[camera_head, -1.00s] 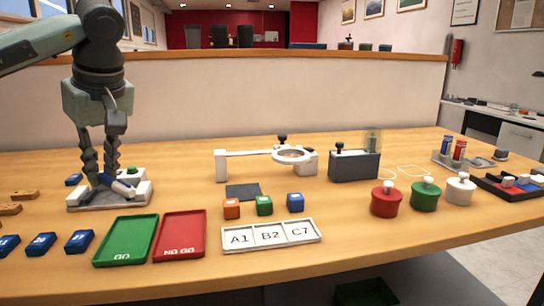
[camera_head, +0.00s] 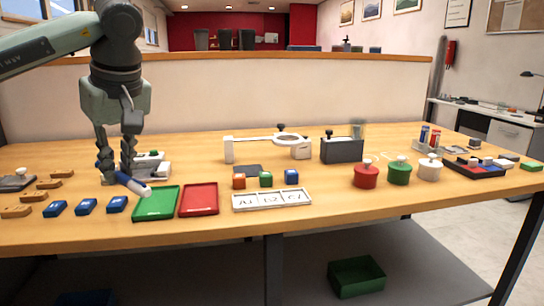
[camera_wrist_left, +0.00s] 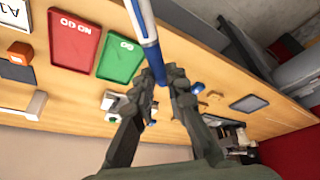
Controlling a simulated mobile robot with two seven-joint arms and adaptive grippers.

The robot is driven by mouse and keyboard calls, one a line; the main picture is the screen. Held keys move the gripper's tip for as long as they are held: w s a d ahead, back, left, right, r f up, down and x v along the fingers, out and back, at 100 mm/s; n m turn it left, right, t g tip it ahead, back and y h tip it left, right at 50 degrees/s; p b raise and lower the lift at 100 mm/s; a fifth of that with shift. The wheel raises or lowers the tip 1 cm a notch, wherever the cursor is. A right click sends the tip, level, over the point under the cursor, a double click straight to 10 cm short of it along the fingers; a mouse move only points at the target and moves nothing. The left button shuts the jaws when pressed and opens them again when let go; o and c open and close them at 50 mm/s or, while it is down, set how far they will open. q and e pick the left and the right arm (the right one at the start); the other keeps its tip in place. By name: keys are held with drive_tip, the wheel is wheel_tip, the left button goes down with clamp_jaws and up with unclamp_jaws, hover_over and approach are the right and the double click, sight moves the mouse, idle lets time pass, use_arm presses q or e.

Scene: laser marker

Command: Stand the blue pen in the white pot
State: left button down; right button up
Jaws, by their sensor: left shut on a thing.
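The blue pen (camera_head: 132,184), blue with a white end, is held by my left gripper (camera_head: 116,176). The gripper is shut around it, at the left of the table near the green tray. The pen is tilted, its white end pointing down and right in the head view. In the left wrist view the pen (camera_wrist_left: 149,38) runs between the fingers (camera_wrist_left: 160,80) and out of the top edge. The white pot (camera_head: 430,171), with a knob on top, stands at the right of the table, far from the gripper. My right gripper is not in view.
A low white stand (camera_head: 154,168) is behind the gripper. The green tray (camera_head: 157,203) and red tray (camera_head: 199,198) lie beside it. A ring magnifier (camera_head: 265,145) and a grey box (camera_head: 342,151) stand mid-table. The red pot (camera_head: 366,177) and green pot (camera_head: 400,174) adjoin the white one.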

use_arm(q)
drive_tip(key=d+m, duration=0.2)
drive_tip(key=d, duration=0.7)
drive_tip(key=s+d+f+m+t+h, duration=0.1)
drive_tip(key=d+f+m+h, duration=0.2)
drive_tip(key=f, duration=0.4)
drive_tip(key=s+d+f+m+t, duration=0.1)
drive_tip(key=d+f+m, duration=0.35)
drive_tip(key=f, duration=0.35)
drive_tip(key=s+d+f+m+h, duration=0.3)
drive_tip(key=s+d+f+m, duration=0.3)
drive_tip(key=s+d+f, duration=0.3)
drive_tip(key=w+a+n+y, duration=0.1)
drive_tip(key=w+a+n, duration=0.1)
drive_tip(key=a, duration=0.7)
drive_tip(key=w+a+f+n+y, duration=0.1)
drive_tip(key=w+a+n, duration=0.1)
drive_tip(key=a, duration=0.7)
drive_tip(key=shift+w+n, duration=0.35)
drive_tip(key=shift+w, duration=0.4)
drive_tip(key=shift+a, duration=0.15)
